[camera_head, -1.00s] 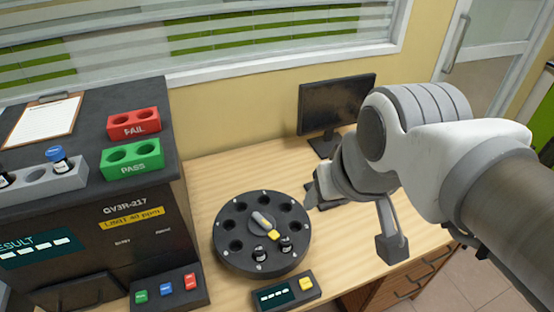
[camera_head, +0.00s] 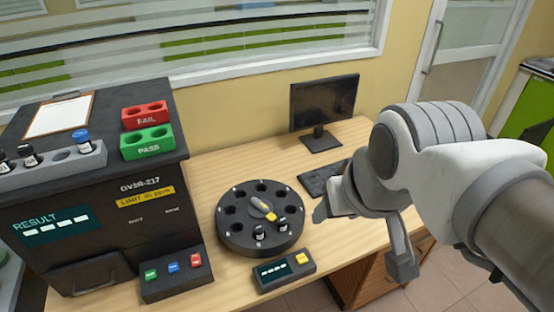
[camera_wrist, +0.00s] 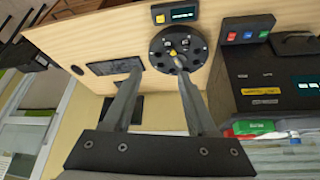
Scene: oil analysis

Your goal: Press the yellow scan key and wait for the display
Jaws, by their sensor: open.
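The yellow scan key (camera_head: 301,258) is on a small dark box (camera_head: 287,271) on the table, in front of the round carousel (camera_head: 261,240). The box's display (camera_head: 274,270) shows only dashes. In the wrist view, the key (camera_wrist: 159,18) and display (camera_wrist: 183,13) show near the top edge, beyond the fingertips. My gripper (camera_wrist: 157,68) is open and empty, its two fingers apart. In the head view my gripper (camera_head: 322,210) is right of the carousel, apart from the key, with its fingers partly hidden by my wrist.
The carousel holds two dark vials and a yellow-tipped pointer. On the left stands a dark analyser (camera_head: 110,215) with green, blue and red buttons (camera_head: 174,271), a vial rack (camera_head: 60,163) and red and green blocks on top. A keyboard (camera_head: 322,180) and monitor (camera_head: 324,103) are behind my gripper.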

